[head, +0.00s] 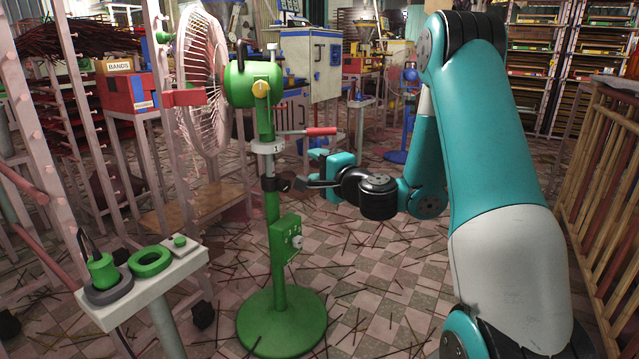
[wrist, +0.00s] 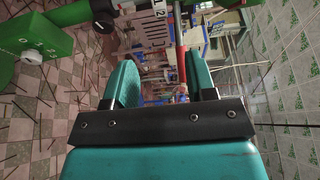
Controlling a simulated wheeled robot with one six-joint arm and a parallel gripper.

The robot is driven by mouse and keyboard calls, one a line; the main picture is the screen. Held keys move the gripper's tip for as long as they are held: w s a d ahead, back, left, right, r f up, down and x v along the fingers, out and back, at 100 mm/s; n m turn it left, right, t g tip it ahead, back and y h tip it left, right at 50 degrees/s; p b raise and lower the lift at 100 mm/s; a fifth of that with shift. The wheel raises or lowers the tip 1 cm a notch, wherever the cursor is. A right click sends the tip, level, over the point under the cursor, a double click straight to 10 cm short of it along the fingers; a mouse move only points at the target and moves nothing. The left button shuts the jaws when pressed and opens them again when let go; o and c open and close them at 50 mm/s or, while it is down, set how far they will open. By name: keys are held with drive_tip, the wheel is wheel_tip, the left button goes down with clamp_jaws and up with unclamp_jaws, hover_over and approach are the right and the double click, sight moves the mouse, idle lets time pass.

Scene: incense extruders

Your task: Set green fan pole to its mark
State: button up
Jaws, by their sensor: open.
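The green fan (head: 252,84) stands upright on a round green base (head: 282,322). Its pole (head: 275,240) carries a green control box (head: 286,240), a black collar (head: 275,184) and a white marked sleeve (head: 268,147) showing a 1. A lever with a red handle (head: 321,131) sticks out right from near the sleeve. My gripper (head: 318,163) is open, right of the pole and just below the red handle. In the wrist view the red handle (wrist: 181,66) appears between or beyond the open teal fingers (wrist: 163,82); contact cannot be told. The white scale (wrist: 151,28) shows a 2.
A small white stand (head: 150,285) with green parts is at the lower left. Pink racks crowd the left; a wooden slatted rack (head: 605,190) stands right. A blue stand (head: 400,155) is behind. Thin sticks litter the tiled floor (head: 375,290).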

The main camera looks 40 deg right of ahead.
drive_tip(key=shift+s+a, duration=0.1)
drive_tip(key=shift+s, duration=0.25)
drive_tip(key=shift+c, duration=0.5)
